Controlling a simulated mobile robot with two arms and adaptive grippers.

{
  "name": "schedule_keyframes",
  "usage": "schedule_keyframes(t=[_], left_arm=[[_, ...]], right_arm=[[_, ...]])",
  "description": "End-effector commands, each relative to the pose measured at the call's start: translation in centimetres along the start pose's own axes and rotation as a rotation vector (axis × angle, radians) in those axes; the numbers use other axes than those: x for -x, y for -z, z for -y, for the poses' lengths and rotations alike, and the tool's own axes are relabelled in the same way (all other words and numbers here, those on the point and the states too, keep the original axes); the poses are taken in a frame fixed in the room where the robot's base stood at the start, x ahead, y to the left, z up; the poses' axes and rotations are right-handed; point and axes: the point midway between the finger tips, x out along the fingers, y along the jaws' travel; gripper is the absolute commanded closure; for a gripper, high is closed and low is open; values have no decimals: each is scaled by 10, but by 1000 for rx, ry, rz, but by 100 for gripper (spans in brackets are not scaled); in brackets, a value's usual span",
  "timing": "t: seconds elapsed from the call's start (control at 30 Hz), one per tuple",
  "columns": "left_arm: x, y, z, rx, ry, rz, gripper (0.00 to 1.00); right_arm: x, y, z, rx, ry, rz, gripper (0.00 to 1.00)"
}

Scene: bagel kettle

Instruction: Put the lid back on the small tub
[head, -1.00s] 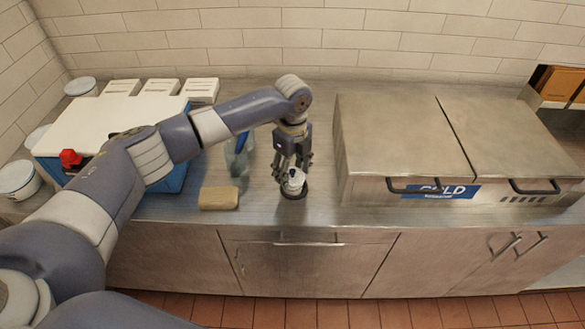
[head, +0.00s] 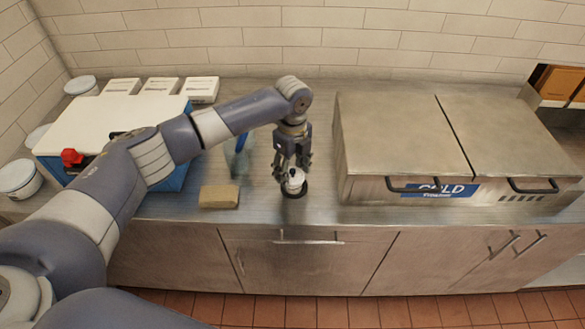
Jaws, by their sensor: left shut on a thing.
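My left gripper (head: 292,172) points straight down over the counter, in the middle of the head view. It is shut on a small white piece with a dark top, which looks like the lid (head: 295,181). Just below is a dark round shape (head: 294,193) on the counter, which seems to be the small tub or its base. The fingers cover much of both, so I cannot tell whether the lid touches the tub or is seated. My right gripper is not in view.
A tan block (head: 219,197) and a clear bottle with a blue top (head: 238,160) stand left of the gripper. A steel cold unit (head: 400,140) stands close on the right. A blue box with a white top (head: 105,125) and white tubs (head: 18,179) are far left.

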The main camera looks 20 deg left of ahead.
Motion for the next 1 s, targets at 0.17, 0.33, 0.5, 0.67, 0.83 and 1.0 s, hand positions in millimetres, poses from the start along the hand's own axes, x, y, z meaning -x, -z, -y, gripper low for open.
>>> schedule_keyframes(t=[0.17,0.33,0.5,0.67,0.83,1.0], left_arm=[[0,0,0,0,-1,0,53],[0,0,0,0,-1,0,53],[0,0,0,0,-1,-1,53],[0,0,0,0,-1,-2,53],[-1,0,0,0,-1,-1,53],[-1,0,0,0,-1,-1,53]], right_arm=[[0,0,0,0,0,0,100],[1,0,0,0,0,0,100],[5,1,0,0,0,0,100],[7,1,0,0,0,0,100],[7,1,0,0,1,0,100],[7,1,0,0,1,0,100]])
